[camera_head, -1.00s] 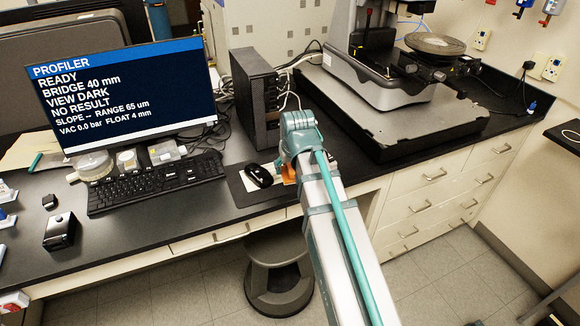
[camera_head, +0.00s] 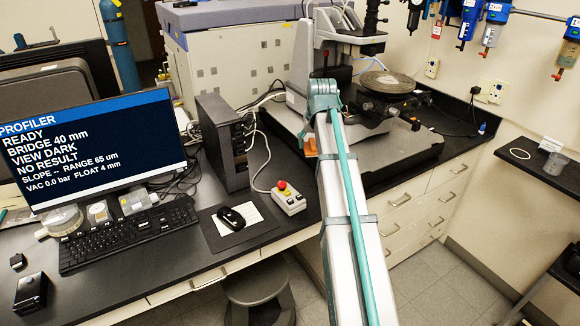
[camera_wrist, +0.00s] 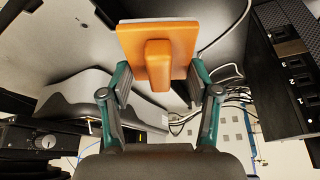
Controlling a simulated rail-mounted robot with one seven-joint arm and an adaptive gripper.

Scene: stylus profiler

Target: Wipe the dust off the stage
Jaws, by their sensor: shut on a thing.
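The stage is a round grey disc (camera_head: 387,82) on the profiler (camera_head: 345,60) at the upper right of the head view. Dust on it is too small to tell. My gripper (camera_wrist: 160,78) is shut on an orange wiper (camera_wrist: 180,35), a flat plate with a raised block handle, seen between my fingers in the wrist view. A sliver of the orange wiper (camera_head: 309,146) shows beside my arm in the head view, left of the stage and apart from it. My arm hides most of the gripper there.
A black computer tower (camera_head: 222,143) stands left of my arm, with loose cables beside it. A control box with a red button (camera_head: 288,198) and a mouse (camera_head: 232,218) lie at the front. The profiler's column rises behind the stage. The monitor (camera_head: 90,145) stands left.

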